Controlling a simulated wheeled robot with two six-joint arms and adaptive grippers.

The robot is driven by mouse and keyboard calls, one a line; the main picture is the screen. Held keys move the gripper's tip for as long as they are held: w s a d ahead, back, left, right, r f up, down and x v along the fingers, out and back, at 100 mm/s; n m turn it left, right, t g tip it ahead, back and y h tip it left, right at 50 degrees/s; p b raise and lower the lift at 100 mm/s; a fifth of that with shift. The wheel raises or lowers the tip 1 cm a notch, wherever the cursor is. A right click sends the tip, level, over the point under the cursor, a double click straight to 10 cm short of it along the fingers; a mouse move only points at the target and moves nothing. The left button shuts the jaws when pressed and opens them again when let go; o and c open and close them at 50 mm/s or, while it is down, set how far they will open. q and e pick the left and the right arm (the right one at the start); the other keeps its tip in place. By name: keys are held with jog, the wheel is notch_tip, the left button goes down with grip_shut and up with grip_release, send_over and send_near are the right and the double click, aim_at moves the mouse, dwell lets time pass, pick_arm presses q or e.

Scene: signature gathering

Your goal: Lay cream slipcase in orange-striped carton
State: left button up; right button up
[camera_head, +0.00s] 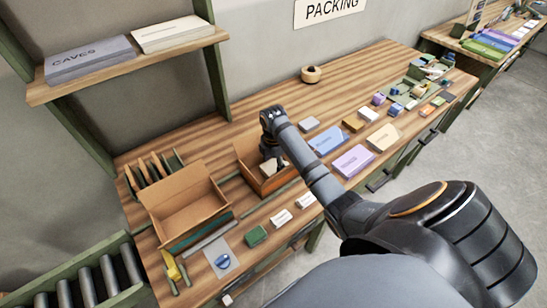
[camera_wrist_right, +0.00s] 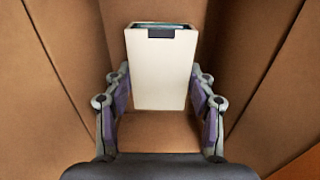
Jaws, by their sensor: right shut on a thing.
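The cream slipcase (camera_wrist_right: 160,70) shows in the right wrist view as a pale box with a dark notch at its top end. My right gripper (camera_wrist_right: 160,108) is shut on it, with a purple pad at each side. Brown cardboard walls surround slipcase and gripper. In the head view my right gripper (camera_head: 271,158) reaches down into the orange-striped carton (camera_head: 275,183), an open box on the bench. The slipcase is mostly hidden there by the gripper and arm. Whether it touches the carton floor I cannot tell. My left gripper is out of view.
A larger open carton with a teal stripe (camera_head: 185,205) stands to the left. Several boxes and books lie right of the arm, including a blue one (camera_head: 327,139) and a lilac one (camera_head: 352,161). A round wooden item (camera_head: 311,74) sits on clear bench at the back.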

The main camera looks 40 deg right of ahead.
jog(key=shift+f, duration=0.45)
jog(key=o, duration=1.2)
notch_tip(320, 180, up, 9)
jog(key=p, duration=1)
jog(key=shift+r, duration=0.2)
notch_tip(320, 180, up, 8)
jog(key=shift+f+p, duration=0.15)
jog(key=shift+p, duration=0.15)
